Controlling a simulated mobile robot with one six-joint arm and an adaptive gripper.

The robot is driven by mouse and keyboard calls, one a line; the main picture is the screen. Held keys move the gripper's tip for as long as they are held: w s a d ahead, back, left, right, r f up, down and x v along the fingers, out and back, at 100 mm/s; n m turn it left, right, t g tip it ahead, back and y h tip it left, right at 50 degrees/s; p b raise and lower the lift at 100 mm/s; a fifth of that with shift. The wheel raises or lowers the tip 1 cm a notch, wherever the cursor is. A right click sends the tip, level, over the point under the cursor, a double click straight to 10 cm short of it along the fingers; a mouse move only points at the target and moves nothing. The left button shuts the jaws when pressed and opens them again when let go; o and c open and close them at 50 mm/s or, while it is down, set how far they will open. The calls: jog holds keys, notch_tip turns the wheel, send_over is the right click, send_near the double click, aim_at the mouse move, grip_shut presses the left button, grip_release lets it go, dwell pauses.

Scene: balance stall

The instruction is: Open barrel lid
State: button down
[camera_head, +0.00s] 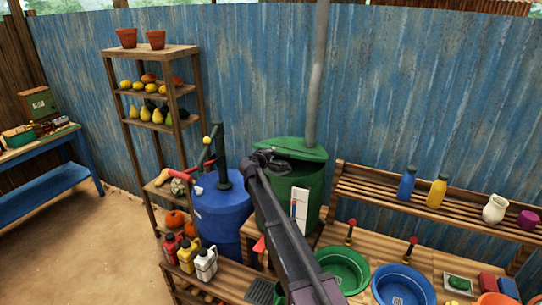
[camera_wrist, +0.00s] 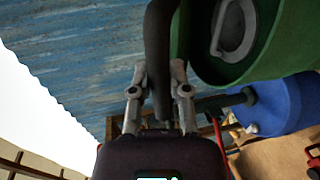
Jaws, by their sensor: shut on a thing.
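The green barrel (camera_head: 310,185) stands against the blue wall behind the counter, with a white label on its front. Its green lid (camera_head: 305,150) sits on top; I cannot tell how far it is raised. My gripper (camera_head: 266,160) is at the lid's left front edge and hides part of it. In the wrist view my gripper (camera_wrist: 159,72) is shut on a dark bar (camera_wrist: 160,40), which seems to be the lid's handle. A green part (camera_wrist: 275,50) with a grey oval loop (camera_wrist: 234,30) shows beside it at upper right.
A blue barrel (camera_head: 222,215) with a dark hand pump stands close on the left. A green basin (camera_head: 343,268) and a blue basin (camera_head: 402,285) are at front right. A wooden shelf (camera_head: 420,205) with bottles and a grey pole (camera_head: 318,75) are nearby.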

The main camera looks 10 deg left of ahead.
jog(key=w+d+r+p, duration=0.3)
jog(key=w+r+p, duration=0.7)
jog(key=r+p, duration=0.1)
jog(key=shift+d+r, duration=0.25)
jog(key=shift+r, duration=0.15)
jog(key=c, duration=0.6)
grip_release()
jog(key=shift+s+f, duration=0.1)
jog(key=shift+s, duration=0.05)
